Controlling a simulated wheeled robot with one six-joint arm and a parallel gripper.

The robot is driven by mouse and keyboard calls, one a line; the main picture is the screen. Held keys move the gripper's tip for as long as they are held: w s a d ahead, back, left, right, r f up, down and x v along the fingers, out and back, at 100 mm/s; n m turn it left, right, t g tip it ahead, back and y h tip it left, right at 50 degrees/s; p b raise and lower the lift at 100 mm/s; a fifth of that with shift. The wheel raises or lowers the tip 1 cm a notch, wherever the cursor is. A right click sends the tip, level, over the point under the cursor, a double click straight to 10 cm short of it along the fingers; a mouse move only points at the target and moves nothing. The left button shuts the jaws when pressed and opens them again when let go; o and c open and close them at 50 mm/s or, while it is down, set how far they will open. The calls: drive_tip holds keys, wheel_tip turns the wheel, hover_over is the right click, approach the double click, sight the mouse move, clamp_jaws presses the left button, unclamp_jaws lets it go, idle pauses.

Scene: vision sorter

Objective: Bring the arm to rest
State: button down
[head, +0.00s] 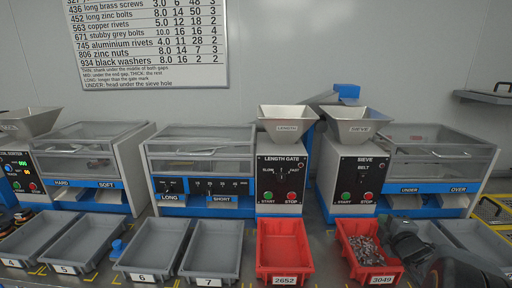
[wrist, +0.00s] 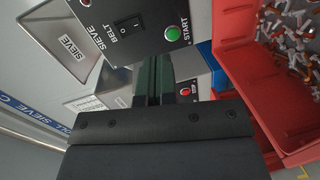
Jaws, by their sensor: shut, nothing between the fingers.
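My gripper (wrist: 152,85) shows in the wrist view with its dark fingers shut and empty. In the head view my arm (head: 420,250) is at the lower right, in front of the grey trays and just right of the red bin 3049 (head: 347,240). The fingertips are not clear there.
Red bin 3049 holds small mixed parts and stands close to the arm; it also shows in the wrist view (wrist: 232,60). Red bin 2652 (head: 261,259) looks empty. Grey trays (head: 205,275) line the front. The length gate (head: 283,180) and sieve (head: 360,175) machines stand behind.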

drive_tip(key=s+d+f+m+g+h+p, duration=0.1)
drive_tip(key=s+d+f+m+g+h, duration=0.4)
drive_tip(key=m, duration=0.4)
drive_tip(key=s+a+m+g+p, duration=0.1)
drive_tip(key=s+a+r+m+g+y+p, duration=0.1)
drive_tip(key=a+m+g, duration=0.1)
drive_tip(key=s+a+m+g+y+p, duration=0.1)
drive_tip(key=a+m+g, duration=0.1)
drive_tip(key=shift+a+r+p, duration=0.1)
drive_tip(key=shift+r+p, duration=0.1)
drive_tip(key=shift+p, duration=0.1)
drive_tip(key=s+a+r+g+y+p, duration=0.1)
drive_tip(key=s+a+r+y+p, duration=0.2)
drive_tip(key=a+r+p, duration=0.4)
drive_tip(key=s+a+r+g+y+p, duration=0.1)
drive_tip(key=s+a+r+y+p, duration=0.2)
drive_tip(key=a, duration=1.5)
wheel_tip(320, 180, up, 7)
drive_tip(key=p, duration=0.4)
drive_tip(key=shift+f+m+g, duration=0.15)
drive_tip(key=shift+m+g, duration=0.15)
drive_tip(key=shift+m, duration=0.1)
